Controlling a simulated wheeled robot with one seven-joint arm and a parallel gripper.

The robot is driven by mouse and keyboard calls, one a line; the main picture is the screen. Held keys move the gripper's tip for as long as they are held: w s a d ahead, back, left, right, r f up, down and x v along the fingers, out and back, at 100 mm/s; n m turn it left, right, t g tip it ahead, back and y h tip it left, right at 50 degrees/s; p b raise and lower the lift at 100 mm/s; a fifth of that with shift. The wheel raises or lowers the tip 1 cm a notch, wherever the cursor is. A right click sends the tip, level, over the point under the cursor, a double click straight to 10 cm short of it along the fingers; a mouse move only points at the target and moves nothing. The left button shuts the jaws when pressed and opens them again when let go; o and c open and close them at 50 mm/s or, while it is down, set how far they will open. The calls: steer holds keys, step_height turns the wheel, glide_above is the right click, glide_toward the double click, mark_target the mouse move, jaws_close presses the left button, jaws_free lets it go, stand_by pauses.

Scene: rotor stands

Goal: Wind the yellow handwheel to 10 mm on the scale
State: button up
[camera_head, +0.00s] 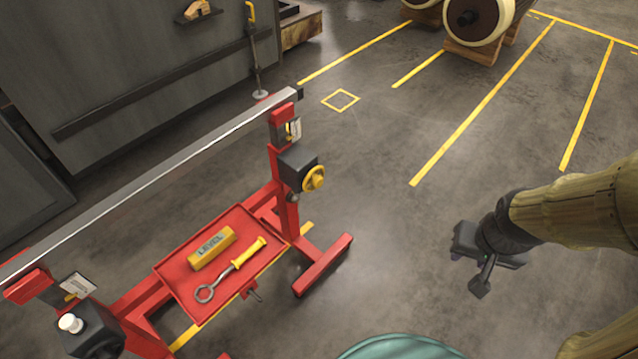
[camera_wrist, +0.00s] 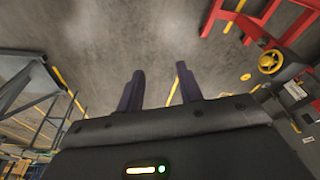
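The yellow handwheel (camera_head: 313,178) sits on the side of a black box (camera_head: 296,166) on the right end of the red stand. A small pale scale plate (camera_head: 294,130) is above it; its reading is too small to make out. The handwheel also shows at the upper right of the wrist view (camera_wrist: 270,62), with a pale plate (camera_wrist: 294,90) beside it. My gripper (camera_head: 482,278) is well to the right of the handwheel in the head view, apart from it. In the wrist view its two fingers (camera_wrist: 160,72) are spread, with only floor between them.
A steel rail (camera_head: 170,172) runs along the stand's top. A red tray (camera_head: 190,304) holds a yellow level (camera_head: 211,248) and a yellow-handled ring tool (camera_head: 248,252). A white knob (camera_head: 70,323) is at the stand's left end. Floor between my gripper and the stand is clear.

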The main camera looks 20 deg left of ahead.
steer(key=shift+o, duration=0.6)
steer(key=shift+s+d, duration=0.15)
steer(key=shift+s, duration=0.1)
steer(key=o, duration=0.4)
steer(key=shift+f, duration=0.1)
steer(key=w+a+f+n+t+y+b, duration=0.2)
steer(key=w+a+f+n+t+b, duration=0.15)
steer(key=w+f+b, duration=0.6)
steer(key=w+a+f+n+t+y+b, duration=0.2)
steer(key=w+a+f+n+t+b, duration=0.25)
steer(key=w, duration=0.85)
steer(key=a+f+n+g+y+b, duration=0.1)
steer(key=a+f+n+y+b, duration=0.1)
steer(key=a+f+y+b, duration=0.1)
steer(key=a+f+n+g+y+b, duration=0.1)
steer(key=a+f+y+b, duration=0.3)
steer(key=a+f+y, duration=0.1)
steer(key=a+f+n+g+y+b, duration=0.1)
steer(key=a+f+n+y+b, duration=0.1)
steer(key=a+f+y+b, duration=0.2)
steer(key=shift+a+f+n+g+y, duration=0.15)
steer(key=shift+a+f+g, duration=0.05)
steer(key=shift+a+f, duration=0.5)
steer(key=shift+a+f+n+g+y, duration=0.2)
steer(key=shift+a+f, duration=0.25)
steer(key=shift+a, duration=0.3)
